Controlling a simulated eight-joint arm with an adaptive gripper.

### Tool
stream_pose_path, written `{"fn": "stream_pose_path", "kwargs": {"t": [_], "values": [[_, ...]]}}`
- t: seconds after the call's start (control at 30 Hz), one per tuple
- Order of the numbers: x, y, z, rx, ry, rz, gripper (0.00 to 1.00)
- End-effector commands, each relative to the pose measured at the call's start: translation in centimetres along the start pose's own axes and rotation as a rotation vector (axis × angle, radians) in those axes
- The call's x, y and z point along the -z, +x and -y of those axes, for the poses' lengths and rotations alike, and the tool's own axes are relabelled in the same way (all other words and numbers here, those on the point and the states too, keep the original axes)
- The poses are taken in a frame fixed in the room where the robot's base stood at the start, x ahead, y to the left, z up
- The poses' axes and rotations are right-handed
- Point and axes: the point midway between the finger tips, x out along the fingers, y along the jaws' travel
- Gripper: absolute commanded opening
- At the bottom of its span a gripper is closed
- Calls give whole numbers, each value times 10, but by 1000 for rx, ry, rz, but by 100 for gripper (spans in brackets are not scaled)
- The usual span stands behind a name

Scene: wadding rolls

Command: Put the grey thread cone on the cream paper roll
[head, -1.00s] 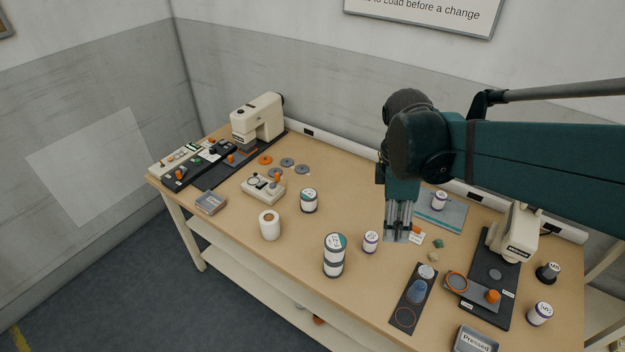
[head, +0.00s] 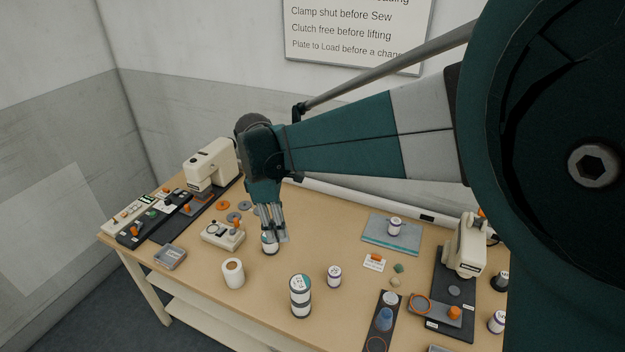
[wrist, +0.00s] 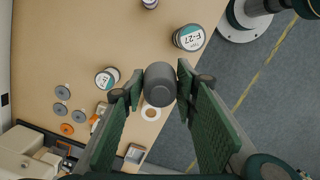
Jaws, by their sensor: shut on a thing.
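My gripper (head: 273,236) is above the table in the head view, over a teal-labelled spool (head: 270,245) that it partly hides. In the wrist view its fingers are shut on the grey thread cone (wrist: 160,84), which sits between the fingertips. The cone cannot be made out in the head view. The cream paper roll (head: 233,274) stands upright on the table, in front and to the left of my gripper, with its open core facing up. In the wrist view the roll (wrist: 151,113) shows as a pale ring, partly hidden behind the cone, and apart from it.
A tall F-27 spool (wrist: 188,38) and a purple-banded spool (head: 334,276) stand right of the roll. A control box (head: 223,234) and grey tray (head: 170,257) lie to its left. Sewing machines (head: 210,165) stand at both ends. Bare table surrounds the roll.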

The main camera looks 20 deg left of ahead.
Motion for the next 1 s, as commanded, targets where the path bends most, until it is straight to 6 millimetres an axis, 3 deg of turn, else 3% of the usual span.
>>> {"fn": "stream_pose_path", "kwargs": {"t": [0.6, 0.83, 1.0], "values": [[146, 4, -25, 0, -3, 3, 16], [183, 9, -26, 0, -3, 4, 16], [184, 40, -27, 0, -1, 3, 16]]}}
